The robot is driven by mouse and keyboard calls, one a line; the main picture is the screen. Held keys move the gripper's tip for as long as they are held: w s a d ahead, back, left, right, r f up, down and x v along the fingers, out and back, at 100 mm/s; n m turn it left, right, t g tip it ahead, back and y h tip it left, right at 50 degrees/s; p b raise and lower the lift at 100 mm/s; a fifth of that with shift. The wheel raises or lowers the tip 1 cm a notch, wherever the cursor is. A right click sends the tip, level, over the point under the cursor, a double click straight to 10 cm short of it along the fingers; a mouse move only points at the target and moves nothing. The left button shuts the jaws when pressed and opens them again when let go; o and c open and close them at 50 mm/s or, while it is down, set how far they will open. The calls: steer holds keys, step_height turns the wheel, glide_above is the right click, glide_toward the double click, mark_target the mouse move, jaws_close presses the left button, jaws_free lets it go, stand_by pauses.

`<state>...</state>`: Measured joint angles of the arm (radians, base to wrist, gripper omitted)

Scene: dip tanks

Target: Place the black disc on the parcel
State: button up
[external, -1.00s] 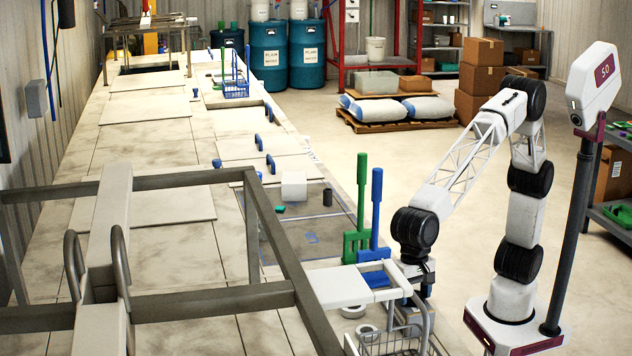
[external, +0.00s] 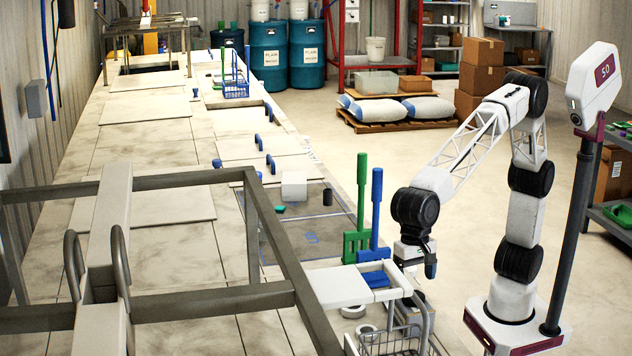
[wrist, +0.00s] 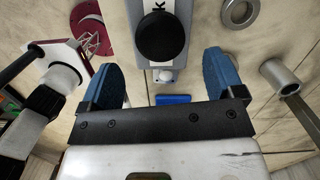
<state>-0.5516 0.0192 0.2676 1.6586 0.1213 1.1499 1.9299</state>
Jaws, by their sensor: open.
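The black disc (wrist: 163,37) lies on top of a grey box with a white label (wrist: 163,62) in the wrist view. My gripper (wrist: 165,72) is open and empty, its two blue fingers spread wide. The disc appears ahead of the space between the fingers, apart from both. In the external view my gripper (external: 425,266) hangs over the near end of the bench, and I cannot make out the disc there. I cannot tell which thing is the parcel; a small white box (external: 294,185) stands on the bench.
Green (external: 362,205) and blue (external: 376,210) upright handles stand just left of my gripper. A wire basket (external: 390,340) is below. A dark cylinder (external: 327,196) stands near the white box. A metal ring (wrist: 240,12) and a metal cup (wrist: 278,75) lie right in the wrist view.

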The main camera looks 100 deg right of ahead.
step_height(320, 180, up, 7)
steer(key=shift+d, duration=0.45)
steer(key=shift+r, duration=0.1)
stand_by(0.5)
steer(key=shift+d, duration=0.1)
steer(key=s+d+f+n+t, duration=0.1)
steer(key=s+d+n, duration=0.45)
steer(key=d, duration=0.75)
steer(key=s+d+f+n+t, duration=0.1)
steer(key=s+d+f+n, duration=0.1)
steer(key=s+d, duration=0.85)
steer(key=s+d+f+n, duration=0.4)
steer(key=s+d+f, duration=0.1)
steer(key=s+d, duration=0.3)
steer(key=s+d+f+n+h, duration=0.1)
steer(key=s+d+f+n, duration=0.3)
steer(key=s+d, duration=0.5)
step_height(320, 180, down, 3)
steer(key=shift+s+r+n+t+h, duration=0.2)
steer(key=shift+s+n+t+h, duration=0.15)
steer(key=shift+s+t, duration=0.1)
